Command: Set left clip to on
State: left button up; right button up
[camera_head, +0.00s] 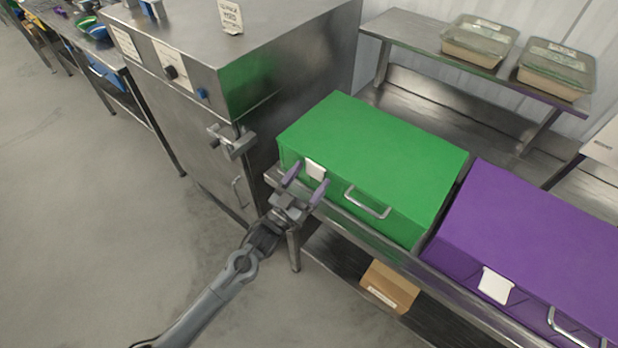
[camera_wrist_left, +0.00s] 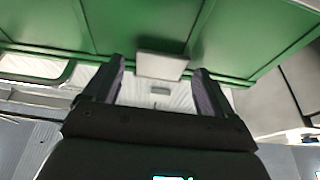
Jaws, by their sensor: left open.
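The green box (camera_head: 372,160) sits shut on the steel table, with a white clip (camera_head: 315,169) at the left of its front face. My left gripper (camera_head: 305,188) is open at that clip, its two purple-padded fingers on either side of it. In the left wrist view the clip (camera_wrist_left: 161,65) shows between the fingertips of my left gripper (camera_wrist_left: 161,80), below the green box (camera_wrist_left: 130,25). I cannot tell whether the fingers touch the clip. My right gripper is not in view.
A purple box (camera_head: 540,235) with its own white clip (camera_head: 495,285) stands to the right. A steel cabinet (camera_head: 185,120) with a protruding latch (camera_head: 232,142) is close on the left. The green box's handle (camera_head: 367,203) juts out. A cardboard box (camera_head: 390,287) lies on the lower shelf.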

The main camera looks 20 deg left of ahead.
pick_arm(q)
jog(key=v, duration=1)
jog(key=shift+s, duration=0.2)
jog(key=shift+a+f, duration=0.1)
jog(key=s+f+n+g+y, duration=0.1)
jog(key=s+f+g+y, duration=0.25)
jog(key=s+g, duration=0.7)
jog(key=s+f+n+g+y, duration=0.1)
jog(key=s+f+g+y, duration=0.25)
jog(key=s+g, duration=0.65)
jog(key=s+r+t+p, duration=0.1)
jog(key=s+r+p, duration=0.1)
jog(key=r+p, duration=1.3)
jog(key=s+a+r+t+p, duration=0.1)
jog(key=r+t+p, duration=0.1)
jog(key=r+p, duration=1.3)
jog(key=shift+s+r+p, duration=0.3)
jog(key=shift+s+p, duration=0.1)
jog(key=shift+p, duration=0.3)
